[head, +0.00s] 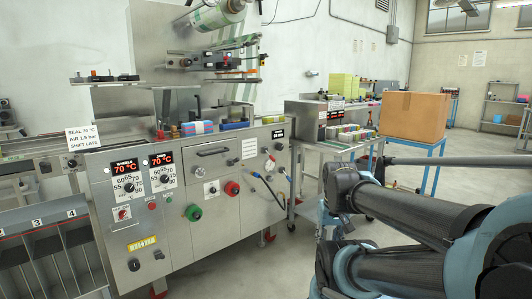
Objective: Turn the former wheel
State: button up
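The wrapping machine (215,165) stands at left centre with a steel front panel. A green round handwheel (193,212) sits low on the panel, and a red one (232,188) sits to its right and a little higher. Their labels are too small to read, so I cannot tell which is the former wheel. My arm reaches in from the right edge, with dark links and blue-grey joints, apart from the panel in the picture. My gripper is not in view.
Two displays (123,167) read 70 °C above dials. A sign (83,137) reads SEAL 70 °C, AIR 1.5 bar, SHIFT LATE. Numbered bins (50,250) stand at lower left. A cardboard box (408,115) sits on a blue-framed table at right. Floor before the machine is clear.

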aim_at(279, 146)
jog(key=u, duration=0.05)
jog(key=i, duration=1)
